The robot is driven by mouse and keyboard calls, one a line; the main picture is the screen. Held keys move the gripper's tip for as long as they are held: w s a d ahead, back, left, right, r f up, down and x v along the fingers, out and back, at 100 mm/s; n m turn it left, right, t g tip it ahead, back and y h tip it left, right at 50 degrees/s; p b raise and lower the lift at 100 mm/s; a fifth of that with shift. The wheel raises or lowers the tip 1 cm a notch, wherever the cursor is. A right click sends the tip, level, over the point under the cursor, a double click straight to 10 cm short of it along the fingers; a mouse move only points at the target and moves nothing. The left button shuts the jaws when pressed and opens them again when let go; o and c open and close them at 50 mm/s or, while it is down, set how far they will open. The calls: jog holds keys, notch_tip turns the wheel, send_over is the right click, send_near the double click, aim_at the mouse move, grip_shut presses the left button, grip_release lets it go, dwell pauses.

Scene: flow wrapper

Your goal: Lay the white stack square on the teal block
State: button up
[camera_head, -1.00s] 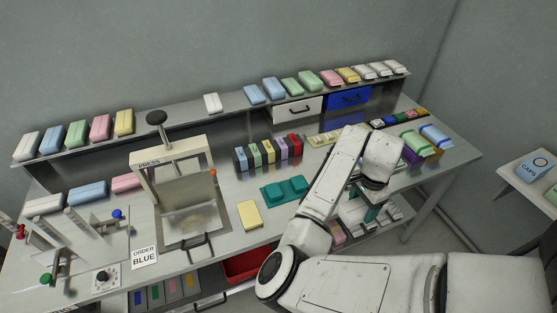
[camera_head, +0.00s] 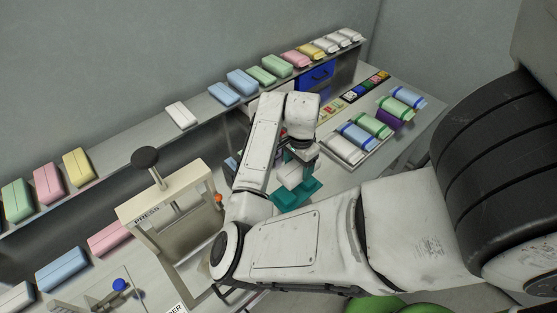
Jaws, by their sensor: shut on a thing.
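The teal block (camera_head: 308,191) lies on the bench right of the press, partly hidden by my arm and the held stack. My gripper (camera_head: 298,168) is shut on the white stack (camera_head: 289,175). The stack hangs tilted in the picture, over or just beside the teal block's left part. I cannot tell whether they touch. My forearm and wrist hide much of the bench behind the gripper.
The press (camera_head: 172,205) with its dark knob stands left of my arm. A shelf (camera_head: 215,113) with coloured packs runs along the back. A tray (camera_head: 372,150) of wrapped packs lies to the right, with a purple block (camera_head: 389,119) beside it.

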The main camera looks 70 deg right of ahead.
jog(key=shift+w+f, duration=0.1)
jog(key=shift+w, duration=0.05)
jog(key=shift+w+f+b, duration=0.1)
jog(key=shift+f+b, duration=0.65)
jog(key=shift+f, duration=0.2)
jog(key=shift+f+b, duration=1.65)
jog(key=shift+f, duration=0.55)
jog(key=shift+f, duration=0.2)
jog(key=o, duration=1.1)
jog(key=shift+r, duration=0.15)
notch_tip(320, 180, up, 10)
jog(key=shift+r+b, duration=0.25)
jog(key=shift+b, duration=0.15)
